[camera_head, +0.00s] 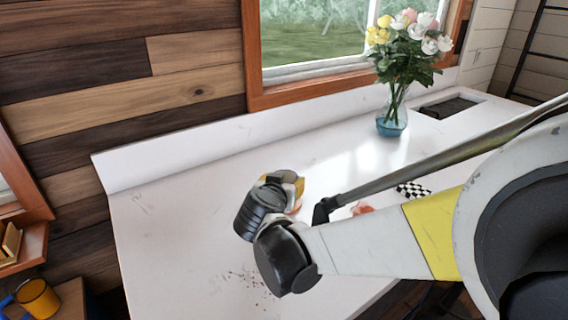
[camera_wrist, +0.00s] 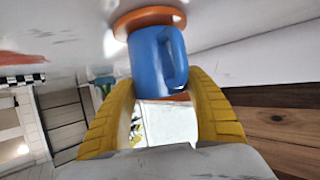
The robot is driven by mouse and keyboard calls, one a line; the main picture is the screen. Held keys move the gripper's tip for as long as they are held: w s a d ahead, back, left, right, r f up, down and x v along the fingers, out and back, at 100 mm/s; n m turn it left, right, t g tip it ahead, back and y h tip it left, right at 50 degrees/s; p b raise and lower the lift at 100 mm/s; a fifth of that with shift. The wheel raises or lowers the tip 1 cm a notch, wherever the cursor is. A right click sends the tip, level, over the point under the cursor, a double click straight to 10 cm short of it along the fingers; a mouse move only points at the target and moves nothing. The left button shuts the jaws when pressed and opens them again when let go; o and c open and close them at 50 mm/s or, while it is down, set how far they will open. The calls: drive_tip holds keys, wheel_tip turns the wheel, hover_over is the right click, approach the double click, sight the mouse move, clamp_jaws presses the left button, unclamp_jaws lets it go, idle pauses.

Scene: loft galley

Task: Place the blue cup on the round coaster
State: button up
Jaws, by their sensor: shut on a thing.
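The blue cup (camera_wrist: 160,62) shows in the wrist view between the two yellow fingers of my gripper (camera_wrist: 163,82), with its handle on the right. My gripper is shut on it. The round orange-brown coaster (camera_wrist: 150,17) shows just beyond the cup, partly covered by it; I cannot tell whether they touch. In the head view my gripper (camera_head: 287,184) is low over the white counter, left of the middle. There the cup is hidden behind my wrist and fingers, and the coaster cannot be made out clearly.
A glass vase (camera_head: 391,120) of flowers stands on the white counter (camera_head: 170,230) by the window. A checkered item (camera_head: 412,190) and a reddish patch (camera_head: 361,208) lie right of my gripper. The counter's left part is clear.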

drive_tip(key=o, duration=1.3)
drive_tip(key=shift+f, duration=0.1)
drive_tip(key=shift+r, duration=0.3)
drive_tip(key=p+v, duration=0.4)
drive_tip(key=v, duration=0.8)
drive_tip(key=s+d+f+g, duration=0.1)
drive_tip(key=s+d+g, duration=0.1)
drive_tip(key=d, duration=0.5)
drive_tip(key=s+d+f+g, duration=0.1)
drive_tip(key=s+d+g, duration=0.15)
drive_tip(key=d, duration=0.45)
drive_tip(key=s+d+y, duration=0.1)
drive_tip(key=s+d, duration=0.1)
drive_tip(key=s, duration=0.2)
drive_tip(key=s+d+f+n+g, duration=0.1)
drive_tip(key=s+d, duration=0.1)
drive_tip(key=s, duration=0.2)
drive_tip(key=s+d+n+y, duration=0.1)
drive_tip(key=s+d, duration=0.1)
drive_tip(key=s, duration=0.2)
drive_tip(key=shift+d+f+g+y, duration=0.15)
drive_tip(key=shift+d+g+y, duration=0.15)
drive_tip(key=shift+d+g, duration=0.1)
